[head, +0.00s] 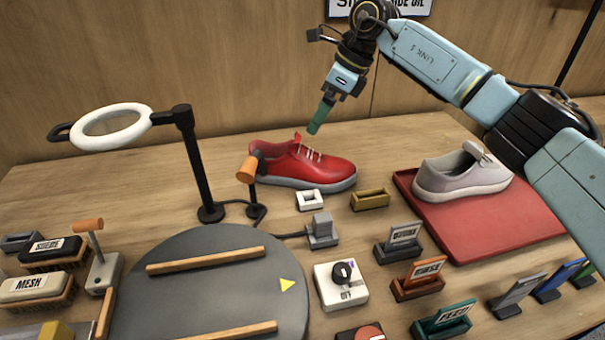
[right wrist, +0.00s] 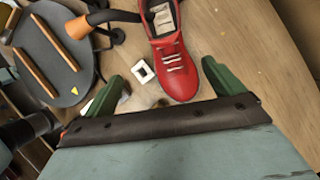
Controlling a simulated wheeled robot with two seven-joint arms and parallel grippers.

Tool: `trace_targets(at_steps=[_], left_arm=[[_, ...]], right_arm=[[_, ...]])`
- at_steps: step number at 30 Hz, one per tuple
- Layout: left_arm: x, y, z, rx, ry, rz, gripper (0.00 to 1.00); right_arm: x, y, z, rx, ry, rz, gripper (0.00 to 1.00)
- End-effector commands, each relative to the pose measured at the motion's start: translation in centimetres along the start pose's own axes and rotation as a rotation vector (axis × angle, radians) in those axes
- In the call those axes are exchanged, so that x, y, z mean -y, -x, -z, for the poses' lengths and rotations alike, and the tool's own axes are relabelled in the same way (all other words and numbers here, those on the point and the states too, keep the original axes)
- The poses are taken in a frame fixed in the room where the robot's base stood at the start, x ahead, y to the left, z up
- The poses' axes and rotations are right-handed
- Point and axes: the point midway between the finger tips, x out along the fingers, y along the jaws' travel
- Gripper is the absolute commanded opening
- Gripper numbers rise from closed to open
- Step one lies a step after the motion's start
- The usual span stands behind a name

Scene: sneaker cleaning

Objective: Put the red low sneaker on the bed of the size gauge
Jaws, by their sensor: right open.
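The red low sneaker (head: 318,168) stands upright on the table in the head view, toe to the right, its heel partly behind an orange-topped black stand. In the right wrist view the sneaker (right wrist: 173,70) points its toe toward my gripper. My right gripper (head: 319,120) is open and empty above the sneaker's toe end, apart from it. Its green fingers (right wrist: 163,85) are spread wide in the wrist view. A round grey plate (head: 200,290) with two wooden strips and a yellow arrow lies front left; I cannot tell whether it is the size gauge. My left gripper is not in view.
A black post with a white ring (head: 110,125) and the orange-topped stand (head: 250,175) rise left of the sneaker. A pale sneaker (head: 462,175) stands on a red tray (head: 480,232). Small blocks, a switch box (head: 341,288) and label holders crowd the front. Brushes (head: 50,254) lie left.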

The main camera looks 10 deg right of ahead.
Motion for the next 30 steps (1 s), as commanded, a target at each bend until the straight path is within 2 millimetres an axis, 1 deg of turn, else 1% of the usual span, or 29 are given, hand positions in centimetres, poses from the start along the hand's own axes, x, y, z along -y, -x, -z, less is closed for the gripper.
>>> trace_targets(at_steps=[1,3,5,8,12,15,18,23,30], left_arm=[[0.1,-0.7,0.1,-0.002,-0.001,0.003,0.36],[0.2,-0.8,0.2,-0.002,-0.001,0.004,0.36],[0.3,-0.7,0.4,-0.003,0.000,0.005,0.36],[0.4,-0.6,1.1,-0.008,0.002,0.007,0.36],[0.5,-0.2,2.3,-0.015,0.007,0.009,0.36],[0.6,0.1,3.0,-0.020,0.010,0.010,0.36],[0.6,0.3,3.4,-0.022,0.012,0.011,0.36],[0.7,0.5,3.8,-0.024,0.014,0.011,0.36],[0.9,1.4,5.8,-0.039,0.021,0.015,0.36]], right_arm=[[0.3,-0.2,0.4,-0.022,0.041,0.017,0.93],[0.5,-0.1,0.5,-0.041,0.078,0.031,0.93],[0.6,-0.5,0.6,-0.049,0.091,0.034,0.93],[0.7,-2.1,0.8,-0.051,0.092,0.034,0.93],[0.7,-4.9,0.9,-0.050,0.091,0.033,0.93],[0.8,-6.5,1.0,-0.049,0.090,0.033,0.93],[0.8,-7.5,1.0,-0.049,0.090,0.034,0.93],[0.8,-8.5,1.1,-0.048,0.089,0.035,0.93],[0.6,-12.1,1.7,-0.048,0.087,0.033,0.93]])
